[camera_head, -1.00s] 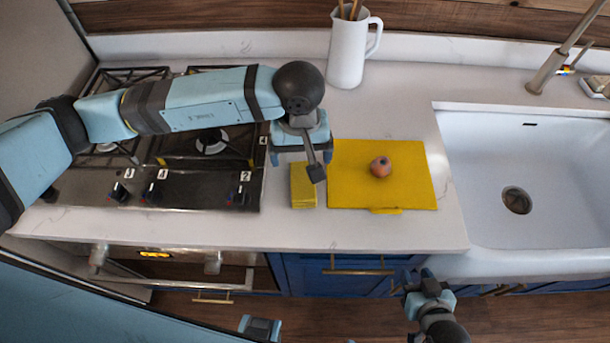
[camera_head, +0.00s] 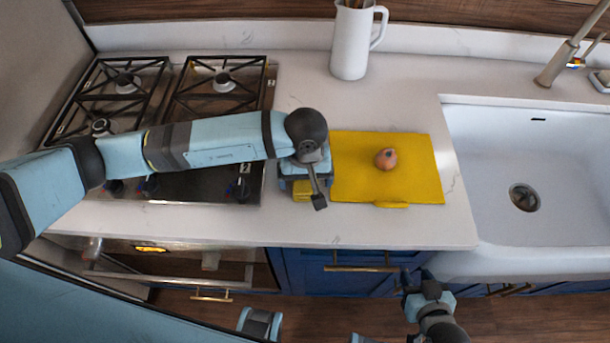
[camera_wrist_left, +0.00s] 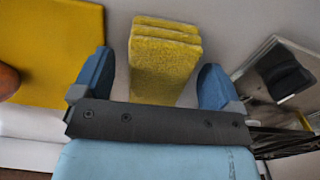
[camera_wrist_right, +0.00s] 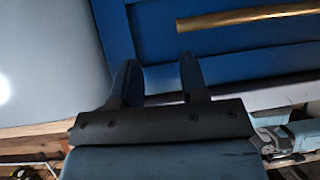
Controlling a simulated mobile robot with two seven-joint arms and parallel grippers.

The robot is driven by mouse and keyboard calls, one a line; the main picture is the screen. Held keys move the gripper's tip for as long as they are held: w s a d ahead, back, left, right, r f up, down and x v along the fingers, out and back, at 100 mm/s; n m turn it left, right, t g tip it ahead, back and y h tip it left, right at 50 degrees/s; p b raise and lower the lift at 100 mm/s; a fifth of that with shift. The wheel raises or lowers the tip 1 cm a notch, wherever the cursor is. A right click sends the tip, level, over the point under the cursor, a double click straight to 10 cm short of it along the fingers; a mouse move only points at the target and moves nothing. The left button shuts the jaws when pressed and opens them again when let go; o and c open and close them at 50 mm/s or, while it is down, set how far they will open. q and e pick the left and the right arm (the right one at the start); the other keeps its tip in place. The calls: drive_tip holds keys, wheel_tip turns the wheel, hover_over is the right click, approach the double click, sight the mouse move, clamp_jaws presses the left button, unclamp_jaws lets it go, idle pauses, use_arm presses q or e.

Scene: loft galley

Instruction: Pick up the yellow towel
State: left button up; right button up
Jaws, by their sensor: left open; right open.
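The yellow towel (camera_head: 303,192) is a small folded stack on the white counter, between the stove and the yellow board. In the head view my left gripper (camera_head: 306,183) is above it and hides most of it. In the left wrist view the towel (camera_wrist_left: 165,60) shows its folded layers between the two open fingers of the left gripper (camera_wrist_left: 155,85); I cannot tell whether they touch it. My right gripper (camera_head: 411,283) is low in front of the blue cabinets. In the right wrist view the right gripper (camera_wrist_right: 155,80) is open and empty.
A yellow board (camera_head: 420,180) with a round reddish fruit (camera_head: 386,159) lies right of the towel. A gas stove (camera_head: 215,185) is on the left, a white sink (camera_head: 480,150) on the right. A white pitcher (camera_head: 351,45) stands at the back. Blue cabinets (camera_head: 310,272) are below the counter.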

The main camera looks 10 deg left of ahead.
use_arm(q)
drive_tip(key=shift+f, duration=0.35)
drive_tip(key=c, duration=1)
drive_tip(key=shift+r, duration=0.1)
wheel_tip(320, 180, up, 20)
drive_tip(key=p, duration=0.6)
